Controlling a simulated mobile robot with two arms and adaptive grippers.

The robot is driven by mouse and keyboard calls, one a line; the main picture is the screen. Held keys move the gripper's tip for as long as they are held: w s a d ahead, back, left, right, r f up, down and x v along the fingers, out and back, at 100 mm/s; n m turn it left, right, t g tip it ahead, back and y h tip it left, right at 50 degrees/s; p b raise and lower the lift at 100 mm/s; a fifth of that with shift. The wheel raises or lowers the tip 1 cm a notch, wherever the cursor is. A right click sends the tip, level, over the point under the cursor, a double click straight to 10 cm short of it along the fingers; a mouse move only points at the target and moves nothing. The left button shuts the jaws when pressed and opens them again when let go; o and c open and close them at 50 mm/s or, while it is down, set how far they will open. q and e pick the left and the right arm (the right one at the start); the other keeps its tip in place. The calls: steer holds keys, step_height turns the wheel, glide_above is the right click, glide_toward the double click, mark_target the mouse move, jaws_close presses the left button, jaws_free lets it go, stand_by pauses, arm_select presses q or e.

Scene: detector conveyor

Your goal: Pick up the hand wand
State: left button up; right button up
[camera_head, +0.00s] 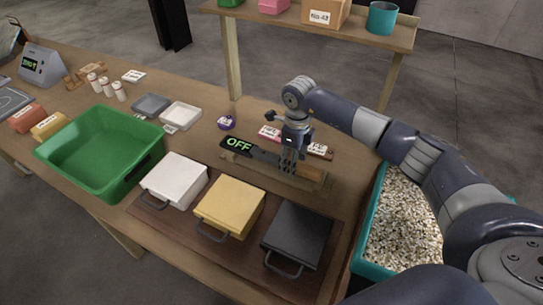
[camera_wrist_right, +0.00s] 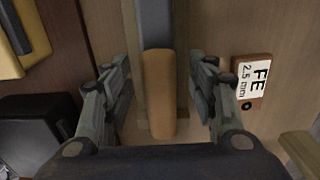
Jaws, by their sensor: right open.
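The hand wand (camera_head: 262,156) lies across a low wooden stand (camera_head: 270,178). It has a dark body, a display reading "OFF" and a tan handle. The handle (camera_wrist_right: 160,90) runs up the middle of the right wrist view, with the dark shaft above it. My right gripper (camera_head: 288,168) points down over the wand near its handle end. In the wrist view the right gripper (camera_wrist_right: 162,82) is open, one finger on each side of the handle with a gap on both sides. My left gripper is not in view.
White (camera_head: 175,178), yellow (camera_head: 230,205) and black (camera_head: 297,235) handled cases lie in front of the stand. A green tray (camera_head: 62,158) is at left. A teal bin of pale granules (camera_head: 365,245) is at right. An "FE 2.5 mm" block (camera_wrist_right: 254,82) lies beside the wand.

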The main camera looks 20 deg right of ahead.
steer(key=c, duration=0.4)
jaws_close()
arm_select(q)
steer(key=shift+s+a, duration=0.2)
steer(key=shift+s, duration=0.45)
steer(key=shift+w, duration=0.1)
arm_select(e)
steer(key=shift+w+r, duration=0.1)
steer(key=shift+r, duration=0.1)
step_height(320, 180, up, 8)
steer(key=b, duration=0.3)
steer(key=shift+r, duration=0.25)
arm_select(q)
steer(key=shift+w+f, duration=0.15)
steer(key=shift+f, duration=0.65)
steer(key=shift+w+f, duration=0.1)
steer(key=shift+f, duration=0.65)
arm_select(e)
steer(key=shift+r, duration=0.65)
